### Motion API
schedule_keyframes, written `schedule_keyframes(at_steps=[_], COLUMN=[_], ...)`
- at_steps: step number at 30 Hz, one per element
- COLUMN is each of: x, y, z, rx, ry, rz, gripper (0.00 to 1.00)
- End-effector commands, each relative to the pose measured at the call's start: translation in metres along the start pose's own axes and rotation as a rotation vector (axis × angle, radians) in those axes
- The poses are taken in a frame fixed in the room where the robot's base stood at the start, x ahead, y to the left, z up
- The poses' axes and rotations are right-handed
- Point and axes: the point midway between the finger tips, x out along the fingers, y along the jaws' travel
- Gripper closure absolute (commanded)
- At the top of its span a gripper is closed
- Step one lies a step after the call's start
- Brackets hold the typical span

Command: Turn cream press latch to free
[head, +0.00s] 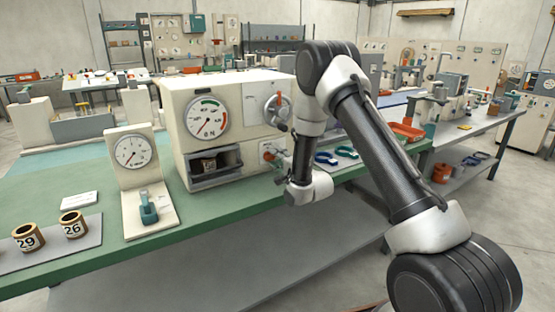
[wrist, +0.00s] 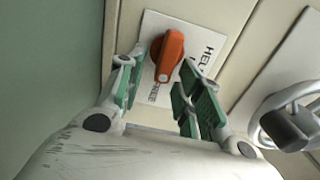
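The orange press latch (wrist: 170,52) is a small knob on a white plate (wrist: 150,28) on the cream press. My gripper (wrist: 162,70) is open, with one green-padded finger on each side of the knob; contact cannot be told. In the head view the latch (head: 268,151) shows on the press front (head: 240,90), just left of my gripper, whose fingers are mostly hidden.
A handwheel (head: 276,108) sits above the latch, and an open drawer recess (head: 215,166) is to its left. A gauge stand (head: 135,175) with a teal lever stands further left. Blue and green rings (head: 327,158) lie right of my wrist.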

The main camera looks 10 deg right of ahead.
Motion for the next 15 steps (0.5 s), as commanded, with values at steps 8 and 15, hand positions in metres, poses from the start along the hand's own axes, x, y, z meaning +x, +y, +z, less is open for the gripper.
schedule_keyframes(at_steps=[8,15], x=[-0.002,-0.039], y=[-0.001,0.0], z=[0.0,0.0], rx=[-0.001,-0.001], ry=[-0.001,0.0], rz=[-0.001,0.002], gripper=[0.64,0.64])
